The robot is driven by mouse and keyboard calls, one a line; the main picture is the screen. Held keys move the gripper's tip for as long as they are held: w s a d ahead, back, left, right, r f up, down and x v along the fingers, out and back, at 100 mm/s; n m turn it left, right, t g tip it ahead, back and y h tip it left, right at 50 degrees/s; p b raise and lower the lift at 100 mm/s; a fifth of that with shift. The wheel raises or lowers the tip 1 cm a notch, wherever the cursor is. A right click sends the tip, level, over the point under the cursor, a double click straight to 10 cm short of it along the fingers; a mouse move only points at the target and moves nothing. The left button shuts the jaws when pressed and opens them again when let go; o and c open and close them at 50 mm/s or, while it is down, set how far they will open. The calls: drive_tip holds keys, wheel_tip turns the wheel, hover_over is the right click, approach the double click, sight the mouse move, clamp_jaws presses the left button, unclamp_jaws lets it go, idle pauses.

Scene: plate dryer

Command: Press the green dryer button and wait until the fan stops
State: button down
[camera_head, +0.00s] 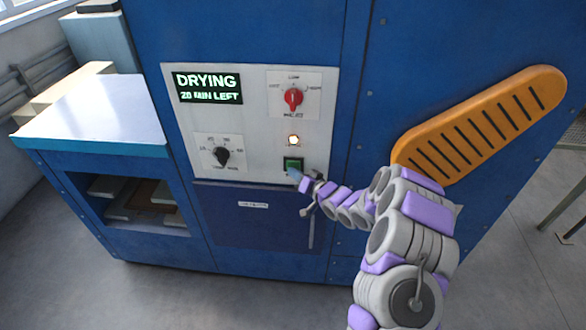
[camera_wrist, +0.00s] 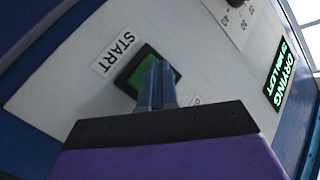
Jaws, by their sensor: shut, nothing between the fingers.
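The green dryer button (camera_head: 292,163) sits in a dark square frame low on the panel of the blue dryer (camera_head: 262,213). In the wrist view the green button (camera_wrist: 142,78) is beside a START label (camera_wrist: 118,53). My gripper (camera_head: 294,174) is shut and empty, its tips (camera_wrist: 158,68) at the button and covering part of it. I cannot tell whether the tips touch it. The display (camera_head: 208,88) reads "DRYING 20 MIN LEFT" in the head view. A lit lamp (camera_head: 294,140) is above the button. The fan is not in view.
A red knob (camera_head: 293,98) and a black dial (camera_head: 222,156) are on the same panel (camera_head: 245,120). An orange slotted piece (camera_head: 480,120) is on the dryer's right side. A light-topped bench (camera_head: 95,110) stands at left. Grey floor is open in front.

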drive_tip(key=shift+s, duration=0.9)
drive_tip(key=s+b, duration=0.1)
drive_tip(key=s, duration=0.4)
drive_tip(key=shift+a, duration=0.15)
idle(0.8)
